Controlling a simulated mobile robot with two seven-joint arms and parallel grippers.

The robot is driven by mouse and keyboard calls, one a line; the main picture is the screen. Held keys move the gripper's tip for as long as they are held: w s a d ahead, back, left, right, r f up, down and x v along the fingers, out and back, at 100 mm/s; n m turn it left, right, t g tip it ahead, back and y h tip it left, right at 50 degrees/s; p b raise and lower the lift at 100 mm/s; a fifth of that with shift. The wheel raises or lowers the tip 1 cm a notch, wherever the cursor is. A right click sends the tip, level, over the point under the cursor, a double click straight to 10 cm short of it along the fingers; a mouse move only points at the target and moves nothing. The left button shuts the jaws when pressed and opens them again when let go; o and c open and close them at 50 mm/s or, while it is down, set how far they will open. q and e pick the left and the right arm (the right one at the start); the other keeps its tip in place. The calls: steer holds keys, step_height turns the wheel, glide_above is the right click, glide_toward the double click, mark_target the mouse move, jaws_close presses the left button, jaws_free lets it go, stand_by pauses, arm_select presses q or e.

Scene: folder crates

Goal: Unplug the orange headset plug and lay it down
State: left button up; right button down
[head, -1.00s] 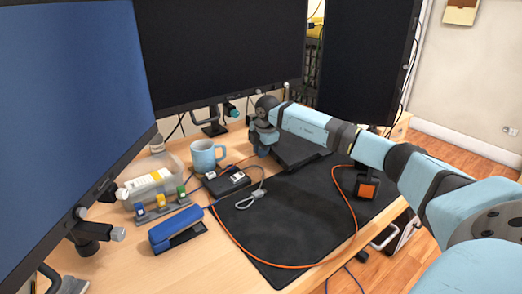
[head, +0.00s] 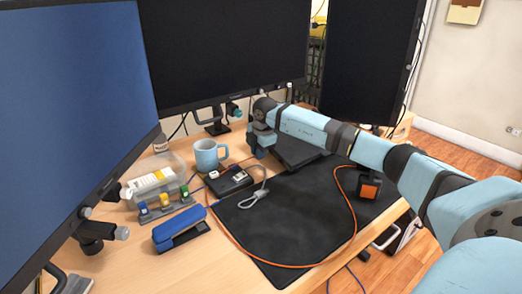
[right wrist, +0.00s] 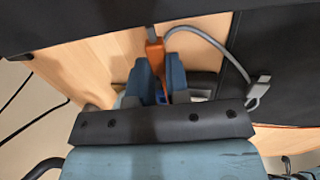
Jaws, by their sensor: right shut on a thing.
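The orange plug (right wrist: 154,50) shows in the right wrist view, between the two blue fingers of my right gripper (right wrist: 157,78), which is shut on it. An orange cable strand passes between the fingers. Whether the plug's far end sits in a socket is unclear there. In the head view my right gripper (head: 258,152) is behind the dark box (head: 231,182), near the mug, and the plug is hidden. The orange cable (head: 300,266) loops over the black mat (head: 300,215). My left gripper is not in view.
A blue mug (head: 207,156), a blue stapler (head: 180,230), a rack with coloured pieces (head: 164,207) and a clear bin (head: 152,176) stand left of the mat. A grey cable (right wrist: 205,40) curves close beside the plug. Monitors (head: 220,45) rise behind. The mat's middle is mostly clear.

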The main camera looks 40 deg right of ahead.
steer(key=shift+a, duration=0.5)
steer(key=shift+w+a+r+p, duration=0.1)
steer(key=shift+a+p, duration=0.25)
steer(key=shift+p, duration=0.15)
steer(key=shift+a, duration=0.2)
